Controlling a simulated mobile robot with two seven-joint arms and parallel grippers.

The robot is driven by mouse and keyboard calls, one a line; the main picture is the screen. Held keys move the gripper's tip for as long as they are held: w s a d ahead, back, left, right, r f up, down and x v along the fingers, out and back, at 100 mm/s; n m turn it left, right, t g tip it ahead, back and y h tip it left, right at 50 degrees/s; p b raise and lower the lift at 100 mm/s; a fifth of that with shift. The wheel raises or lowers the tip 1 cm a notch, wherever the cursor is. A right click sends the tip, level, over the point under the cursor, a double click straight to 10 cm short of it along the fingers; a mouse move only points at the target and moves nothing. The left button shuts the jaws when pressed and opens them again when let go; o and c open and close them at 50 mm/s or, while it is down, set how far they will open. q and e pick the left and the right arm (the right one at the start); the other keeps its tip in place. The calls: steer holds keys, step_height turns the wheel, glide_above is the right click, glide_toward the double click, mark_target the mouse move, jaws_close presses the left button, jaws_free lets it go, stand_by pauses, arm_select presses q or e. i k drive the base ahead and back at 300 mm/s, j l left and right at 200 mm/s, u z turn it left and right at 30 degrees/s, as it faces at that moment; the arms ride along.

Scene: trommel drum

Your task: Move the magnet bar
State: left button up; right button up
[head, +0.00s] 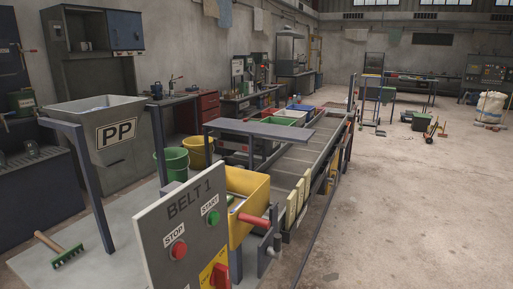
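I cannot pick out the magnet bar for certain. A long flat grey bar (258,129) on legs stands along the left side of the conveyor belt (290,163). A red-handled part (254,221) sticks out near the belt's front end, beside a yellow bin (247,190); its full shape is partly hidden by the bin and a panel. Neither of my grippers is in view.
The BELT 1 control panel (190,237) stands close in front, with STOP and START buttons. A grey PP bin (103,119) on a frame is at left. Green (172,163) and yellow (199,150) buckets stand behind. The right floor is mostly open.

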mark_target(236, 142)
steer(key=i+l+u, duration=0.2)
steer(key=l, duration=0.15)
steer(key=k+u, duration=0.1)
steer(key=u, duration=0.45)
steer(key=i+l+u, duration=0.1)
steer(key=l+u, duration=0.3)
steer(key=i+l+u, duration=0.1)
steer(key=l+u, duration=0.6)
steer(key=l, duration=1.2)
steer(key=k+l+u, duration=0.15)
steer(key=l, duration=1.1)
steer(key=u, duration=0.05)
